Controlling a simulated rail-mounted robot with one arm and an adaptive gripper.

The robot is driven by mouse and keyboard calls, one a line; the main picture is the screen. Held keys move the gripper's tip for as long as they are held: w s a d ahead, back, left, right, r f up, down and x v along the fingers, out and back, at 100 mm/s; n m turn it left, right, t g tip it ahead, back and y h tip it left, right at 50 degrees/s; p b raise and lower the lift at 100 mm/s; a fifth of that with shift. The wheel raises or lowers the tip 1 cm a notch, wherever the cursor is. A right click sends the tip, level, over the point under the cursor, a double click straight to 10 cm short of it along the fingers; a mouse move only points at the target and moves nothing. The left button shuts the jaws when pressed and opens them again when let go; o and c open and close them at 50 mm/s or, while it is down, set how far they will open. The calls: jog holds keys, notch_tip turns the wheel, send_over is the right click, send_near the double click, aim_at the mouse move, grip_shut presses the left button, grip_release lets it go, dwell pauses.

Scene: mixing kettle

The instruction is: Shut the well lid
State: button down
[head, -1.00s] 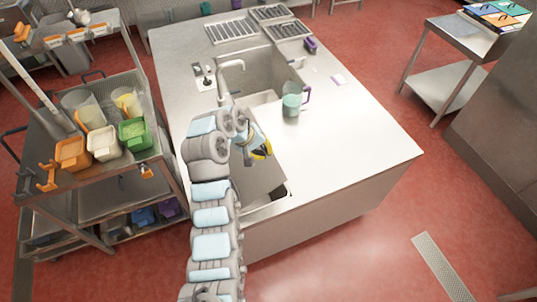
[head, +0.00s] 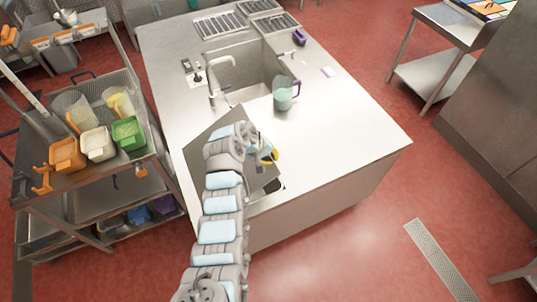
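The well lid (head: 203,134) is a flat grey metal panel at the near left part of the steel counter. It looks tilted and turned relative to the counter edges, and my arm covers its middle. A dark gap of the well (head: 276,187) shows at the lid's near right corner.
A sink with a tap (head: 213,75) lies behind the lid. A green jug with a purple handle (head: 284,93) stands on the counter right of the sink. A trolley (head: 150,170) with colored containers is close on the left. The counter's right part is clear.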

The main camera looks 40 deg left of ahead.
jog(key=shift+x, duration=0.8)
jog(key=shift+f, duration=0.25)
